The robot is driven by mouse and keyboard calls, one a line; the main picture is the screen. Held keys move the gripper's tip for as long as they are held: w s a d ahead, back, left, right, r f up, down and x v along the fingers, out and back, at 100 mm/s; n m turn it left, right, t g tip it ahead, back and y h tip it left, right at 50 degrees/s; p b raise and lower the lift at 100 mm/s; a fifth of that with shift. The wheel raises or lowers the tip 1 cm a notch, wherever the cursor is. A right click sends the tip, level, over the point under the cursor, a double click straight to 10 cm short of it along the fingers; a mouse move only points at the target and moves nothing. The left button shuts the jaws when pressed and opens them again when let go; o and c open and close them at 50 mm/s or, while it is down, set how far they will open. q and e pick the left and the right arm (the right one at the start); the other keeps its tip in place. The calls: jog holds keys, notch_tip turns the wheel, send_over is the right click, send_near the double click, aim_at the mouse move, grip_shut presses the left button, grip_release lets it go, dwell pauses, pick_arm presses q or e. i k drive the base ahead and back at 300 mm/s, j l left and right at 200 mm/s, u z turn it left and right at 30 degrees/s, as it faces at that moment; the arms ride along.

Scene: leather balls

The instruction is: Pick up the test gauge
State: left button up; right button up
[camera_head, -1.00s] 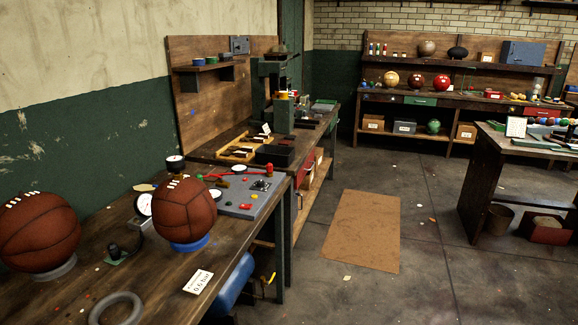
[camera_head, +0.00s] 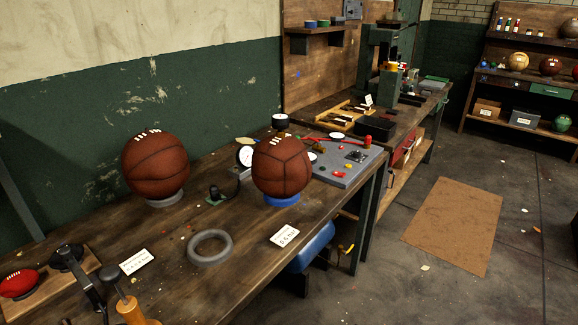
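A round gauge with a white dial (camera_head: 245,157) stands on the workbench, between the two brown leather balls and close to the right one, which hides part of it. A second white dial (camera_head: 312,158) shows on the grey panel just right of that ball. I cannot tell from the picture which one is the test gauge. A small device with a black round head (camera_head: 215,192) sits on a green base to the left of the first dial. Neither of my grippers is in view.
One brown ball (camera_head: 156,166) rests on a grey ring, another (camera_head: 282,166) on a blue ring. A loose grey ring (camera_head: 209,261) and cards (camera_head: 285,235) lie in front. A grey panel (camera_head: 350,174) with a red lever is at right. The floor beyond is open around a brown mat (camera_head: 455,222).

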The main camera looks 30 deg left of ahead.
aim_at(279, 121)
jog(key=i+u, duration=0.15)
jog(key=u, duration=0.3)
jog(key=i+u, duration=0.1)
jog(key=u, duration=0.35)
jog(key=i+u, duration=0.15)
jog(key=u, duration=0.3)
jog(key=i+l+u, duration=0.25)
jog(key=i+l, duration=0.25)
jog(key=i+l+u, duration=0.25)
jog(key=i+l, duration=0.2)
jog(key=l, duration=0.2)
jog(key=k+j, duration=0.15)
jog(key=k, duration=0.1)
